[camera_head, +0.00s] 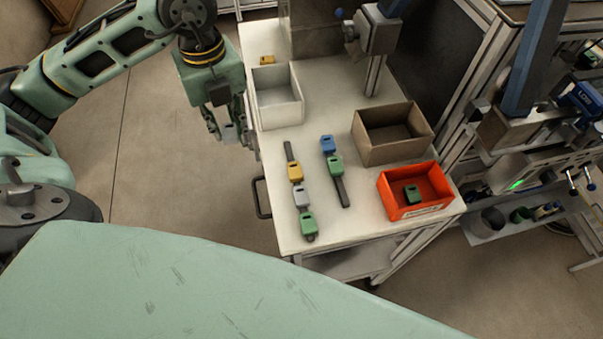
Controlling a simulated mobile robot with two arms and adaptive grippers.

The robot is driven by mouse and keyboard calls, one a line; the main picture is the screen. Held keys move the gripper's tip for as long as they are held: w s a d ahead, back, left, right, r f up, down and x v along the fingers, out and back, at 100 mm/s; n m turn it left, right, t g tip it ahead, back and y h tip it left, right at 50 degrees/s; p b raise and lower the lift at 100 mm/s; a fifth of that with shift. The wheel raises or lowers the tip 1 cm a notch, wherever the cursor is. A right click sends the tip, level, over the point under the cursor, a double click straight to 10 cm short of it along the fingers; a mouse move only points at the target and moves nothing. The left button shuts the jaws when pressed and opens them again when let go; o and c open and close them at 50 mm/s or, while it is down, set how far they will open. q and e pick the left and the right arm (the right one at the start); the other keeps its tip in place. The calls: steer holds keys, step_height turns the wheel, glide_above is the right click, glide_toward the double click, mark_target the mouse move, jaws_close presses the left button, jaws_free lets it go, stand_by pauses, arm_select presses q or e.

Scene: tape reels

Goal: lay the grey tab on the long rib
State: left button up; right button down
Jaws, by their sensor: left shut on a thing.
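My left gripper (228,139) hangs just off the left edge of the table, left of the white box. It is shut on a small grey tab (231,133), partly hidden by the fingers. The long rib (289,152) is a dark strip on the table, to the right of and nearer than the gripper. It carries a yellow tab (295,172), another grey tab (301,195) and a green tab (308,221); its far end is bare. A shorter dark rib (343,192) beside it carries a blue tab (328,144) and a green tab (335,165). My right gripper is not seen.
On the white table (300,124) stand an empty white box (277,113), an empty brown box (394,152) and an orange box (415,207) with a green tab (412,194) inside. A post-mounted device (377,32) stands at the back.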

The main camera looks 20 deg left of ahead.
arm_select(q)
steer(key=shift+w+r+n, duration=0.1)
steer(key=shift+w+n, duration=0.05)
steer(key=shift+n, duration=0.15)
steer(key=p, duration=0.4)
glide_above(288, 151)
steer(key=f, duration=0.6)
steer(key=shift+s+a+f, duration=0.15)
steer(key=shift+s+a, duration=0.05)
steer(key=shift+a, duration=0.05)
steer(key=shift+w+d+f, duration=0.15)
steer(key=shift+w+f, duration=0.05)
steer(key=shift+f, duration=0.05)
steer(key=shift+f+p, duration=0.25)
steer(key=shift+p, duration=0.2)
step_height(288, 151, down, 3)
steer(key=shift+f+p, duration=0.15)
steer(key=shift+p, duration=0.55)
steer(key=shift+f, duration=0.15)
steer(key=shift+f, duration=0.1)
